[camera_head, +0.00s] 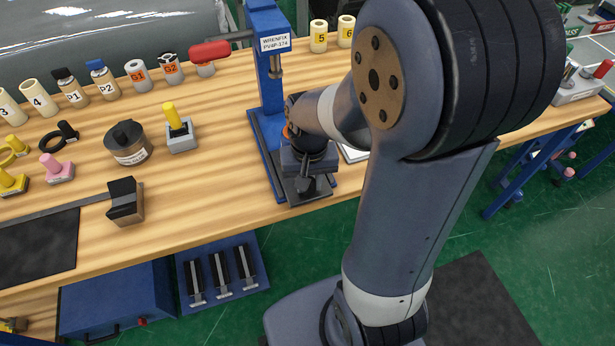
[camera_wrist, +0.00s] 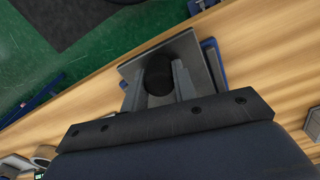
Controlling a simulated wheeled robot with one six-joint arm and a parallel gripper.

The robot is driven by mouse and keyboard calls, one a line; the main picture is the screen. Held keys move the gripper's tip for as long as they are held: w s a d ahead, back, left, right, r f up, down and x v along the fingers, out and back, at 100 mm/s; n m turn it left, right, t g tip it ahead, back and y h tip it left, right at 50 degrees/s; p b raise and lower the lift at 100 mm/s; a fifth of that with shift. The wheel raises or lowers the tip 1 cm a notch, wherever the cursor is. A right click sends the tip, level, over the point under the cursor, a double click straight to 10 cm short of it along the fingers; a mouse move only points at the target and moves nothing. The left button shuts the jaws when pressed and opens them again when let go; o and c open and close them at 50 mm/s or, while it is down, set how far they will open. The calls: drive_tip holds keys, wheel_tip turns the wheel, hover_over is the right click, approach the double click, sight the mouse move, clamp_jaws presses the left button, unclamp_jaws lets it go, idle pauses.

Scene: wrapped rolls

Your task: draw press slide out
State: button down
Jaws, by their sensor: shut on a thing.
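The blue bench press (camera_head: 270,80) stands upright near the front edge of the wooden bench, its label reading WRENFIX. Its grey slide plate (camera_head: 318,196) lies low at the front of the press base. In the wrist view the slide plate (camera_wrist: 188,48) reaches over the bench edge above the green floor. A round black knob (camera_wrist: 158,72) stands on the plate. My gripper (camera_wrist: 160,88) points down at the plate, its two grey fingers shut on the knob from both sides. In the head view my gripper (camera_head: 305,182) partly hides the slide and the press base.
A black-topped canister (camera_head: 130,145), a grey block with a yellow peg (camera_head: 180,132) and a dark block (camera_head: 125,202) stand left of the press. Several labelled cylinders line the back. A white sheet (camera_head: 354,154) lies right of the press.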

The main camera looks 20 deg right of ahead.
drive_tip(key=shift+s, duration=0.2)
drive_tip(key=c, duration=1.3)
unclamp_jaws()
drive_tip(key=shift+s, duration=0.1)
drive_tip(key=shift+o, duration=0.9)
wheel_tip(320, 180, up, 11)
drive_tip(key=shift+p, duration=0.3)
drive_tip(key=shift+f, duration=0.15)
